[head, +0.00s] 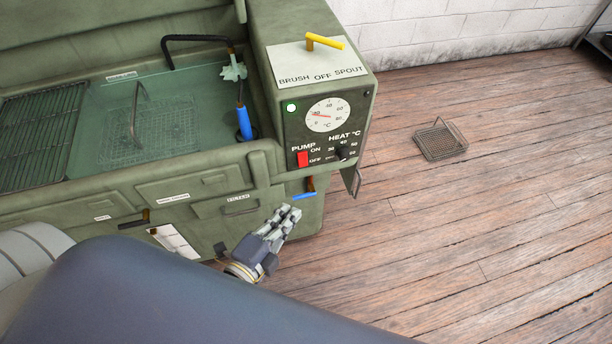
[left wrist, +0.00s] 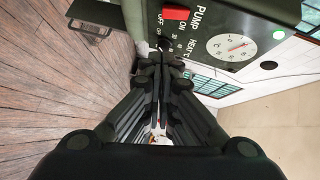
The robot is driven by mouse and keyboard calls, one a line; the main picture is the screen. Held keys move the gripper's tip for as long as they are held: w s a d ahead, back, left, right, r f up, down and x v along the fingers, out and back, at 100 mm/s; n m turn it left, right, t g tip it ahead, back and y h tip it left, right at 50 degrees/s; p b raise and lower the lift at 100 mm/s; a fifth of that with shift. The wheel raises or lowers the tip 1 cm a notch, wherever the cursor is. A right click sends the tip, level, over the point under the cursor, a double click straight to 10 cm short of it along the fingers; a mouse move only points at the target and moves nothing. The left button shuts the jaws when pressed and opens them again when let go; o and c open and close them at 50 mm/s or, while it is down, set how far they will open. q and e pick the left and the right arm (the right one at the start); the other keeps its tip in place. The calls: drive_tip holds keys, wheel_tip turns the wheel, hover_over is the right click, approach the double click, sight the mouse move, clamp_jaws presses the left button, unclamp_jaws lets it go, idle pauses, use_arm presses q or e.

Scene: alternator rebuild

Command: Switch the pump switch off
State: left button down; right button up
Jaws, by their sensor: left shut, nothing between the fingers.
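The pump switch (head: 303,158) is a small red rocker on the front panel of the green parts washer (head: 357,90). It sits left of the ON and OFF marks, under the word PUMP. I cannot tell which way it is tilted. A green lamp (head: 291,107) glows above it. The red switch also shows at the top of the left wrist view (left wrist: 176,13). My left gripper (head: 291,212) is shut and empty, in front of the washer and lower in the picture than the switch, apart from it. My right gripper is not in view.
The heat knob (head: 343,153) is right of the switch, below the temperature dial (head: 327,115). A blue-handled valve (head: 304,194) sits low on the front, close to my fingertips. A yellow lever (head: 325,42) is on top.

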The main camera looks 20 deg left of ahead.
sight(302, 159)
use_arm(q)
drive_tip(key=a+p+x, duration=0.1)
drive_tip(key=a+x, duration=0.1)
drive_tip(key=x, duration=1)
drive_tip(key=shift+w+a+f+p, duration=0.3)
drive_tip(key=shift+w+a+p, duration=0.1)
drive_tip(key=shift+w, duration=0.2)
drive_tip(key=f+m+t+b, duration=0.1)
drive_tip(key=b, duration=0.2)
drive_tip(key=m+t+b, duration=0.1)
drive_tip(key=b, duration=0.2)
drive_tip(key=shift+w+a+f, duration=0.15)
drive_tip(key=shift+w+f, duration=0.1)
drive_tip(key=shift+f, duration=0.15)
drive_tip(key=shift+w+a+f+b, duration=0.1)
drive_tip(key=shift+w+f+b, duration=0.05)
drive_tip(key=shift+f+b, duration=0.15)
idle(0.5)
idle(0.3)
